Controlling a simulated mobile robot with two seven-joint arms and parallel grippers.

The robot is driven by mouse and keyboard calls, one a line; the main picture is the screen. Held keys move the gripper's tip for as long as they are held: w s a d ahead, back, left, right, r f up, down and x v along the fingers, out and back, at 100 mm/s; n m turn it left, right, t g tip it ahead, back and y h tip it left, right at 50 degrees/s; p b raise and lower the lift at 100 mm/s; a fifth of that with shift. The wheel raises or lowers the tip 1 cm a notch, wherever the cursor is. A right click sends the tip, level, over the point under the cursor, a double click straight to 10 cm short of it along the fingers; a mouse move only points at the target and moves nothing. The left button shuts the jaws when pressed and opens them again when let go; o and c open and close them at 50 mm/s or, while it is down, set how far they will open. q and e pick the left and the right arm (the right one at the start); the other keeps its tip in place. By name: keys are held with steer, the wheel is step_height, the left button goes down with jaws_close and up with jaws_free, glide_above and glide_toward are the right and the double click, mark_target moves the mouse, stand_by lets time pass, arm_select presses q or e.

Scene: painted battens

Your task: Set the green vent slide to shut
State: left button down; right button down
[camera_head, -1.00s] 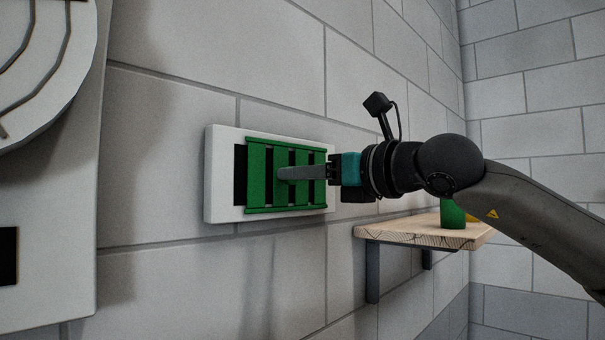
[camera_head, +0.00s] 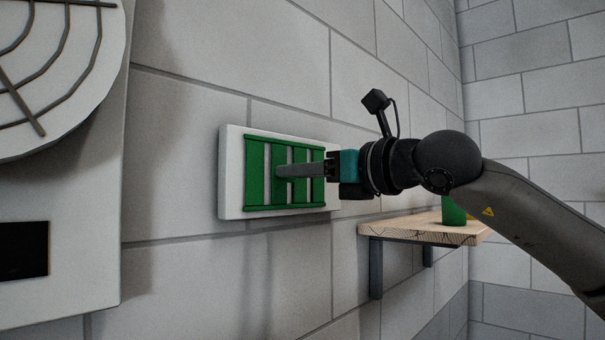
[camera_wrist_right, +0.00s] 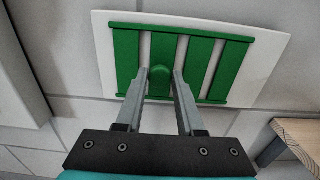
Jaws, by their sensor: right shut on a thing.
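The green vent slide (camera_head: 256,174) has upright slats between two rails and sits on a white wall plate (camera_head: 231,175). White shows in the gaps between its slats; no dark opening shows. In the right wrist view the slide (camera_wrist_right: 127,62) has a round green knob (camera_wrist_right: 160,86) on one slat. My right gripper (camera_head: 281,171) reaches in from the right. In the wrist view its fingers (camera_wrist_right: 160,80) are shut on the knob, one on each side. The fingers hide the knob in the head view. My left gripper is not in view.
A wooden shelf (camera_head: 400,233) on dark brackets juts from the wall at the lower right, with a green object (camera_head: 453,211) on it. The wall between is bare.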

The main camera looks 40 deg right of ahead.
steer(key=c, duration=1)
jaws_free()
steer(key=shift+a, duration=0.1)
steer(key=o, duration=0.3)
steer(key=shift+a+r, duration=0.1)
steer(key=shift+a, duration=0.15)
steer(key=shift+o, duration=0.7)
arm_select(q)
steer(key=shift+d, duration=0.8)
arm_select(e)
steer(key=shift+d, duration=0.2)
arm_select(q)
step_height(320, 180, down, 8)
steer(key=b, duration=0.8)
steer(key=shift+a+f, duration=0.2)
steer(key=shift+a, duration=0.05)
arm_select(e)
steer(key=s+d, duration=0.1)
steer(key=s, duration=1.4)
steer(key=shift+s+d, duration=0.15)
